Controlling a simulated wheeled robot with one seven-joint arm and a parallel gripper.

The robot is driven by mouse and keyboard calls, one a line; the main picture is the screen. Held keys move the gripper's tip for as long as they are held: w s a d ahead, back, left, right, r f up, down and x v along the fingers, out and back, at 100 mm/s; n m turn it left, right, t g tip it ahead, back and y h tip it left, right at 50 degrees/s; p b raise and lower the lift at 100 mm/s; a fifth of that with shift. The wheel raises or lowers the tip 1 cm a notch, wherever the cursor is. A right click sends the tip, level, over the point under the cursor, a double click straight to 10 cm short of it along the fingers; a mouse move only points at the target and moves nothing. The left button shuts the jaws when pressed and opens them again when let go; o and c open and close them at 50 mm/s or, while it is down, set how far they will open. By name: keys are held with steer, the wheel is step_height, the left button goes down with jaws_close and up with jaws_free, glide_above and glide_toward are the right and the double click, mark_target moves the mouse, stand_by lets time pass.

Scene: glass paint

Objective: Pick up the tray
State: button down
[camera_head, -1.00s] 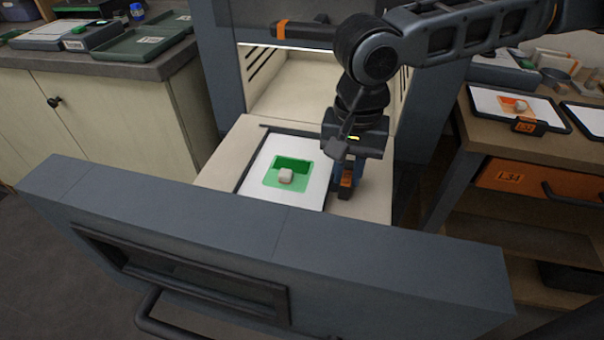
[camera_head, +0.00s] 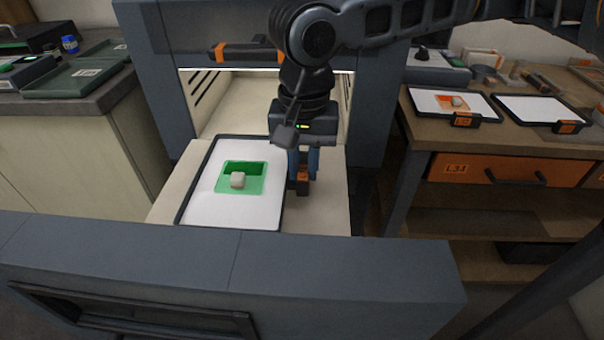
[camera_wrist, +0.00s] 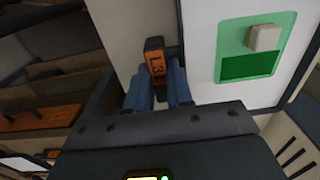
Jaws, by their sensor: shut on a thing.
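The tray (camera_head: 206,205) is a white sheet in a dark rim, held at or just above the pale floor of the pulled-out drawer; I cannot tell if there is a gap. A green glass piece (camera_head: 255,186) with a small pale block (camera_head: 238,180) lies on it. My gripper (camera_head: 303,178) points down at the tray's right side. Its blue fingers are shut on the tray's dark handle with an orange label. In the wrist view this handle (camera_wrist: 155,62) stands between the fingertips, and the white sheet (camera_wrist: 203,60) lies to its right.
The drawer's grey front (camera_head: 340,270) stands as a wall on the near side. The open lit chamber (camera_head: 245,105) is behind. A wooden table (camera_head: 430,125) at right bears two more trays. A grey counter (camera_head: 60,105) stands at left.

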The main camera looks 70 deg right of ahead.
steer(key=s+d+r+p, duration=0.3)
steer(key=s+d+r, duration=0.5)
steer(key=r, duration=0.1)
steer(key=shift+d+r, duration=0.15)
steer(key=shift+r, duration=0.25)
stand_by(0.5)
